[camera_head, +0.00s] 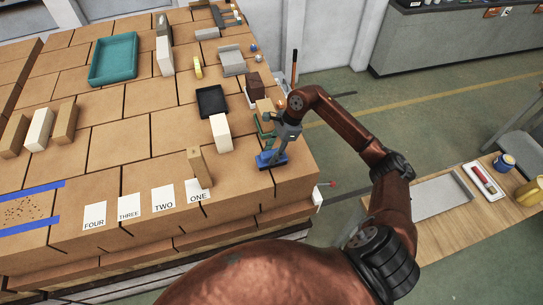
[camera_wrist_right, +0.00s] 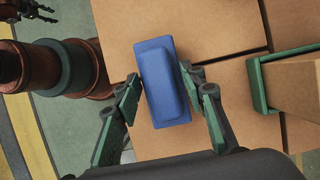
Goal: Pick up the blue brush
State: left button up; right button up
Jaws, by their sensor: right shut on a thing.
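The blue brush (camera_head: 271,160) is at the front right corner of the brick-patterned surface, near its right edge. My right gripper (camera_head: 271,150) is over it, with the arm reaching in from the right. In the right wrist view, the blue brush (camera_wrist_right: 160,82) lies between the two green fingers of my right gripper (camera_wrist_right: 163,85), which are closed on its sides. Whether the brush is lifted off the surface cannot be told.
A green item with a tan block (camera_wrist_right: 288,85) stands close beside the brush. A white block (camera_head: 221,132), black tray (camera_head: 211,101) and upright tan block (camera_head: 199,167) are to the left. Label cards (camera_head: 163,198) lie at the front. The surface drops off to the right.

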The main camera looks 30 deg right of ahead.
jog(key=s+a+r+b, duration=0.2)
jog(key=s+r, duration=0.4)
jog(key=s+a+r+b, duration=0.3)
jog(key=s+r, duration=0.3)
jog(key=s, duration=0.1)
jog(key=shift+a, duration=0.25)
